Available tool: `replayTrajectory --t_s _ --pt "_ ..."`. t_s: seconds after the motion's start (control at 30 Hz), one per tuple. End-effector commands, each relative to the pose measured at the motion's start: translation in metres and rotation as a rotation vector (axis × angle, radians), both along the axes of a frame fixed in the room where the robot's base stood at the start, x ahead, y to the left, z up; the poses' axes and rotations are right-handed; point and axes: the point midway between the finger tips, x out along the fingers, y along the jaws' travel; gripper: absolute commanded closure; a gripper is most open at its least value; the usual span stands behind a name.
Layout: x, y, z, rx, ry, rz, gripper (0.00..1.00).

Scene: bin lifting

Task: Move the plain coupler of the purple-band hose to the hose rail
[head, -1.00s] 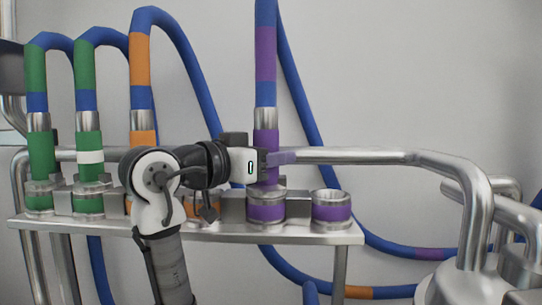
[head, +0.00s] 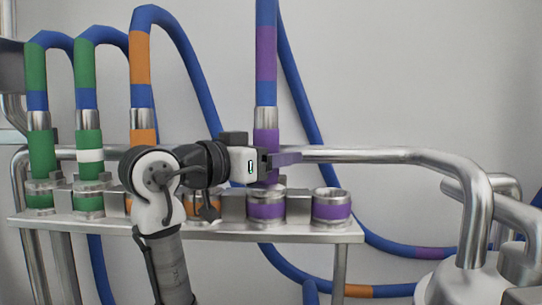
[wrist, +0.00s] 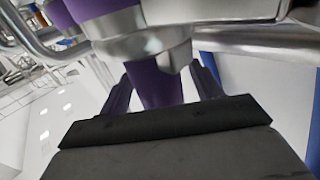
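The purple-band hose (head: 266,55) hangs down to its plain purple coupler (head: 266,142), which stands upright over a purple-banded socket (head: 267,210) on the hose rail (head: 230,235). My gripper (head: 285,158) reaches in from the left at the coupler's lower part, with one finger in front of it. In the wrist view the coupler (wrist: 155,88) lies between my two fingers (wrist: 163,85). A pale gap shows beside the right finger, so the gripper looks open around it. The socket rim is just past the fingers. Whether the coupler is seated is hard to tell.
An empty purple-banded socket (head: 331,211) stands to the right on the rail. Green-band (head: 38,150) and orange-band (head: 141,100) hoses stand to the left. A horizontal steel pipe (head: 370,155) runs close behind my fingers. Blue hose loops hang behind and below.

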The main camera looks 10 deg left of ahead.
Motion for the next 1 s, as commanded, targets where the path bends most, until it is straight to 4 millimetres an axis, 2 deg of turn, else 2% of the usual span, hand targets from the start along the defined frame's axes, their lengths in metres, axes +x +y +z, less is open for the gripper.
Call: replayTrajectory --t_s 0.2,0.37,0.8,1.0 --pt "-0.001 0.001 -0.001 0.000 0.002 0.000 0.35" --pt "-0.014 0.010 -0.002 -0.001 -0.001 0.002 0.35" --pt "-0.093 0.062 -0.003 0.000 -0.001 0.003 0.35" --pt "-0.112 0.074 -0.001 0.000 0.000 0.001 0.35"
